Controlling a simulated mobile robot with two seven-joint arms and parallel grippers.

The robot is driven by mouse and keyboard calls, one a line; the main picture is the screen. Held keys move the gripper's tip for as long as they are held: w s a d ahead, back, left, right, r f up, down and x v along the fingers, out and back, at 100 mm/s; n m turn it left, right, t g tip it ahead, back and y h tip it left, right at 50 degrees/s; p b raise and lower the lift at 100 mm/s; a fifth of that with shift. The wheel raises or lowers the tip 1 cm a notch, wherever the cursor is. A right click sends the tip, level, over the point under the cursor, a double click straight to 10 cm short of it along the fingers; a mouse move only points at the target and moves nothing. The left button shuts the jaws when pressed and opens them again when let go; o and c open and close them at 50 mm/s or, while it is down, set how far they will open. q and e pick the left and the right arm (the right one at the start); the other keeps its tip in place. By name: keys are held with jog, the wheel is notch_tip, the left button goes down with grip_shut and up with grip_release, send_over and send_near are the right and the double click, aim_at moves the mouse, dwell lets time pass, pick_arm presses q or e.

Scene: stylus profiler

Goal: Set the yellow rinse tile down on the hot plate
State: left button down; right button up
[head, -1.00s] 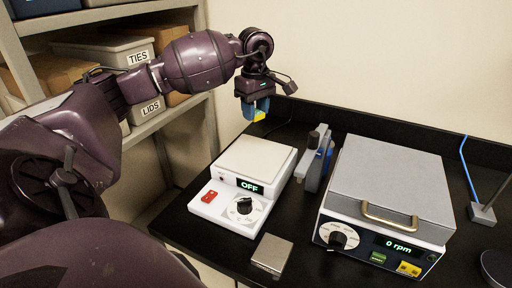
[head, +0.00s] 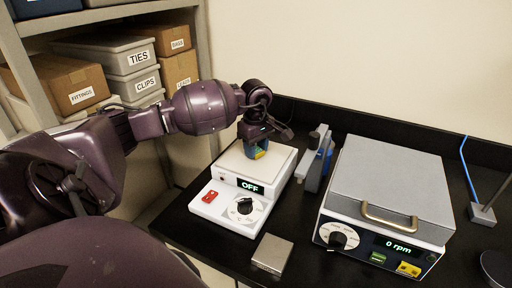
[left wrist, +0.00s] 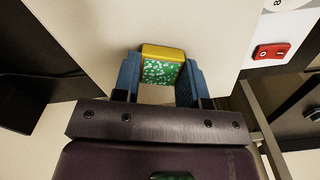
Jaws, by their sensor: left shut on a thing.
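The yellow rinse tile (head: 261,154) is in my left gripper (head: 256,156), mostly hidden by the fingers in the head view. The left wrist view shows the tile (left wrist: 162,66) with a yellow edge and a green speckled face, between the two blue fingers. The hot plate (head: 228,162) is a white unit with a pale flat top, a red switch, a dial and a display reading OFF. The gripper and tile are over the back right part of its top. I cannot tell whether the tile touches it. My right gripper is not in view.
A grey-and-blue device (head: 316,165) stands close to the right of the hot plate. A lidded centrifuge-like box (head: 395,180) reading 0 rpm is further right. A small metal block (head: 272,254) lies in front. Shelves with boxes (head: 70,82) stand at the left.

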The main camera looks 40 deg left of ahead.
pick_arm(q)
jog(key=shift+r, duration=0.1)
jog(key=c, duration=1.1)
grip_release()
jog(key=shift+f, duration=0.2)
jog(key=o, duration=0.4)
jog(key=shift+r, duration=6.2)
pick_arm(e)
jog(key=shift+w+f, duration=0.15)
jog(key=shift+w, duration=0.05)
